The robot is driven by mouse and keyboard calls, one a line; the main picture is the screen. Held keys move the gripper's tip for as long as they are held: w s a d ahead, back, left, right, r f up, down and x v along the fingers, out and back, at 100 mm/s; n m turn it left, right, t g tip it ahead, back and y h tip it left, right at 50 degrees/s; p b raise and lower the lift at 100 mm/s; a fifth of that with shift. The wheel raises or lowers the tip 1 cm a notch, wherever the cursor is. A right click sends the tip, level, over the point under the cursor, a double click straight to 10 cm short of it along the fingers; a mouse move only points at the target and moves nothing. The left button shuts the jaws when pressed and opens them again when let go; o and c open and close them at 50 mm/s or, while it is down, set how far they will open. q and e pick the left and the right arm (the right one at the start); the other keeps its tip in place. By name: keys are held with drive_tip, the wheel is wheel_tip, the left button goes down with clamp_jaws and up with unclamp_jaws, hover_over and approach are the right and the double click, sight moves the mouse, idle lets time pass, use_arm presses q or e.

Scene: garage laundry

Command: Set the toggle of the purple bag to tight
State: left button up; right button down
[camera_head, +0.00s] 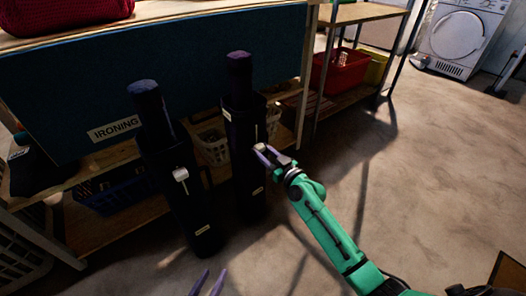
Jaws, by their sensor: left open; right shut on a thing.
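Two tall dark bags stand upright side by side in front of a bench. The right one, with a purple roll (239,64) sticking out of its top, looks like the purple bag (243,185). The left dark bag (184,205) has a bluish-grey roll and a pale toggle (180,174) on its front. My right gripper (262,151) is at the front of the purple bag, shut on a small pale piece that looks like its toggle; the fingers partly hide it. My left gripper (208,284) is open and empty at the bottom edge, below the bags.
Behind the bags are the bench (110,158) and a blue board marked "IRONING" (60,85). A white basket (212,150) sits on the low shelf. A red bin (342,72) is on a rack further back, with a washing machine (460,38) beyond.

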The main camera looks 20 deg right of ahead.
sight(256, 127)
use_arm(q)
drive_tip(key=shift+r, duration=0.1)
idle(0.5)
use_arm(e)
wheel_tip(256, 127, up, 5)
drive_tip(key=p, duration=0.4)
drive_tip(key=shift+r+p, duration=0.1)
drive_tip(key=shift+p, duration=0.3)
drive_tip(key=shift+r+p, duration=0.9)
drive_tip(key=shift+r, duration=0.2)
use_arm(q)
drive_tip(key=a+r+m+g+y, duration=0.1)
drive_tip(key=a+r+g+y, duration=0.1)
drive_tip(key=a+r+g, duration=0.2)
drive_tip(key=shift+s+a+r+g, duration=0.25)
drive_tip(key=shift+a+r, duration=0.3)
drive_tip(key=shift+r, duration=0.4)
use_arm(e)
drive_tip(key=shift+c, duration=2.2)
unclamp_jaws()
drive_tip(key=shift+r, duration=0.1)
use_arm(q)
drive_tip(key=shift+y, duration=0.3)
